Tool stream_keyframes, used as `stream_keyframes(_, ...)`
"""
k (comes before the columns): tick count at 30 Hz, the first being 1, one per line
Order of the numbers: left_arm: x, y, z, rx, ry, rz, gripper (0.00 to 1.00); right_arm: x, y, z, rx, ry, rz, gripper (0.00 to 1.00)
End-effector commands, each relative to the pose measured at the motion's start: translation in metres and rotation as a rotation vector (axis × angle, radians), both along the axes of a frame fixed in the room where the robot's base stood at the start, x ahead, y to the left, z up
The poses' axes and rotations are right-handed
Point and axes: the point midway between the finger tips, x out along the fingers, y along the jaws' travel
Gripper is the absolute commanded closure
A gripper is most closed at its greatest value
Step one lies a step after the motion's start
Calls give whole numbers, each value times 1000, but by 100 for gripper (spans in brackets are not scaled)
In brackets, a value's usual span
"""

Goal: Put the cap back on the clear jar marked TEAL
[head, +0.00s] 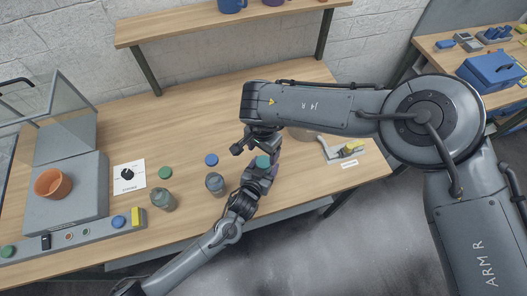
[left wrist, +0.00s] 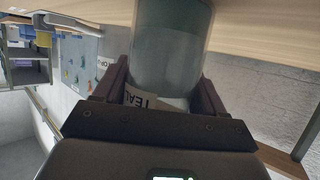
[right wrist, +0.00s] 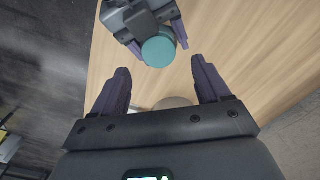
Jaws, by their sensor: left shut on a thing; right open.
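My left gripper (head: 259,174) is shut on the clear jar marked TEAL (left wrist: 170,50), held near the front edge of the bench. In the left wrist view the TEAL label (left wrist: 141,101) is partly hidden by the gripper. A teal round cap (right wrist: 159,49) shows at the jar's top between the left fingers; it also shows in the head view (head: 262,161). I cannot tell whether it is fully seated. My right gripper (right wrist: 160,68) is open and empty, with the cap just beyond its fingertips; in the head view it is close above the jar.
Two other jars (head: 161,201) (head: 215,184) stand left, near a loose green cap (head: 165,173) and a blue cap (head: 211,160).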

Motion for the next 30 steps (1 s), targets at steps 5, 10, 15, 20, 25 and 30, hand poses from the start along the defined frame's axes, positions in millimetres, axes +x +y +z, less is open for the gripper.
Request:
stream_keyframes(5, 0, 0, -1, 0, 1, 0, 100, 0, -2, 18, -5, -2, 136, 24)
stream_keyframes(10, 0, 0, -1, 0, 1, 0, 100, -1, -2, 21, -4, 2, 174, 24)
stream_keyframes(15, 0, 0, -1, 0, 1, 0, 100, -1, -2, 21, -4, 2, 173, 24)
stream_keyframes(20, 0, 0, -1, 0, 1, 0, 100, -1, -2, 18, -4, 3, 172, 24)
stream_keyframes(25, 0, 0, -1, 0, 1, 0, 100, -1, -2, 3, -4, 4, 172, 24)
stream_keyframes(30, 0, 0, -1, 0, 1, 0, 100, -1, -1, -20, -3, 4, 172, 24)
